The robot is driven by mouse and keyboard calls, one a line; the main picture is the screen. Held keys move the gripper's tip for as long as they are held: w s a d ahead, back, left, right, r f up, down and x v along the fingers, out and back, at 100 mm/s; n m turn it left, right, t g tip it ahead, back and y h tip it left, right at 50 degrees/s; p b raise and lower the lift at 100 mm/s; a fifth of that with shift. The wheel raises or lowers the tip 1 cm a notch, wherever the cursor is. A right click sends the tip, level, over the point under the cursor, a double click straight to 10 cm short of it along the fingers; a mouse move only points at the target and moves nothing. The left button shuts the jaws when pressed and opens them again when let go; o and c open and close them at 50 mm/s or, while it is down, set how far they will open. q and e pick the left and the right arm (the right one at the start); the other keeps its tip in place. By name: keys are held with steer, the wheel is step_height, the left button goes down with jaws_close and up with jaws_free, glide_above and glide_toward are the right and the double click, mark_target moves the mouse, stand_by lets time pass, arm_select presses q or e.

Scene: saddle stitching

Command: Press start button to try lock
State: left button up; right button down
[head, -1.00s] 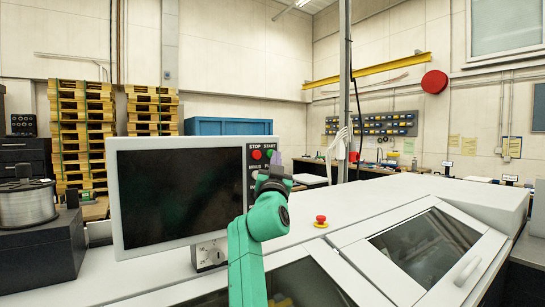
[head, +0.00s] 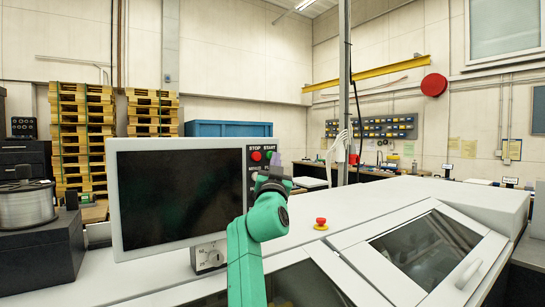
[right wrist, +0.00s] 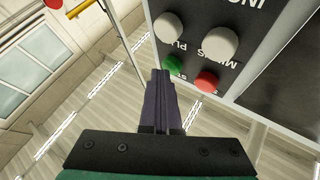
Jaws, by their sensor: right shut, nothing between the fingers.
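The green START button (head: 269,155) is on the dark button strip (right wrist: 168,8) along the right edge of the monitor, beside the red STOP button (head: 256,155). My right gripper (head: 277,166) is in front of the strip, its dark purple fingers just below the START button. In the right wrist view the closed fingers (right wrist: 160,76) are empty, and their tips are right beside the green button (right wrist: 173,65). The red button (right wrist: 207,81) is a little to the right. I cannot tell whether the fingertips touch the green button. My left gripper is not in view.
The monitor (head: 178,197) stands on the white machine top, with a dial box (head: 208,256) below it. Two grey buttons (right wrist: 168,27) sit close to the green and red ones. A red mushroom button (head: 320,221) and a windowed cover (head: 425,238) are to the right.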

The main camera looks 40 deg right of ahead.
steer(key=shift+s+a+f+p, duration=0.1)
steer(key=shift+s+p, duration=0.2)
steer(key=shift+s, duration=0.4)
steer(key=s, duration=0.1)
steer(key=s+p, duration=0.1)
steer(key=s, duration=0.3)
steer(key=shift+a+p, duration=0.25)
steer(key=shift+p, duration=0.05)
stand_by(0.5)
